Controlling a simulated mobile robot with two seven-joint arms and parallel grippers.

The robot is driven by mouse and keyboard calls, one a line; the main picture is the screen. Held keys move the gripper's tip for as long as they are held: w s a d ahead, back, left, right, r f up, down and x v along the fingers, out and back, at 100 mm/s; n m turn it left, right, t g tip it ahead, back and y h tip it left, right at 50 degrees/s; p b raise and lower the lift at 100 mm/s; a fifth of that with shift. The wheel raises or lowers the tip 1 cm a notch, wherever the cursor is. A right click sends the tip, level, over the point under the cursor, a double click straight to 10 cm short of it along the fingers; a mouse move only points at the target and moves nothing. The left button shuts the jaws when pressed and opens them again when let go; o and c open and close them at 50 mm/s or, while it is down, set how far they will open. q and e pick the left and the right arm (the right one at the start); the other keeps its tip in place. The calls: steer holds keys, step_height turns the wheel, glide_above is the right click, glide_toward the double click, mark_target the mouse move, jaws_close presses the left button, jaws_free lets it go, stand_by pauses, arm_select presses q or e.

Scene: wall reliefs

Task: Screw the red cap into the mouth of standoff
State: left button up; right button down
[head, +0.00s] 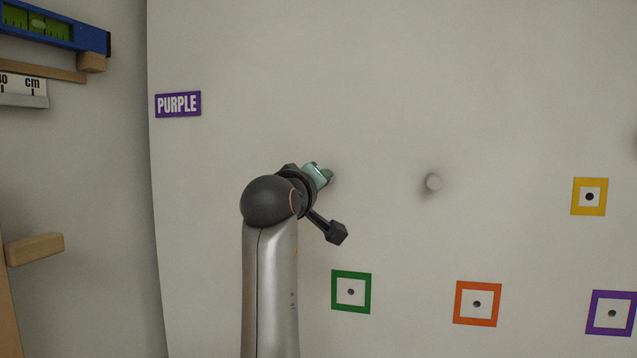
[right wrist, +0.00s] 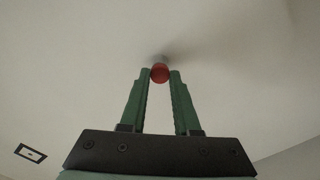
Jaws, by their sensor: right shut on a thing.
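The red cap (right wrist: 160,73) is pinched between the green fingertips of my right gripper (right wrist: 161,76) in the right wrist view. A small pale standoff (right wrist: 161,58) shows just beyond the cap at the wall. I cannot tell whether the cap touches it or sits in its mouth. In the head view my right gripper (head: 327,176) is at the wall, partly behind my own wrist, and the cap is hidden there. A second pale round standoff (head: 433,182) sticks out of the wall to its right. My left gripper is not in view.
A purple label reading PURPLE (head: 178,104) is at upper left. Green (head: 351,309), orange (head: 477,321), purple (head: 611,329) and yellow (head: 589,212) square frames surround dark holes. A blue level (head: 55,27) and a wooden block (head: 35,249) are on the left wall.

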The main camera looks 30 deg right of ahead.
steer(key=m, duration=0.4)
steer(key=shift+m, duration=0.3)
steer(key=m, duration=0.5)
steer(key=c, duration=0.9)
jaws_free()
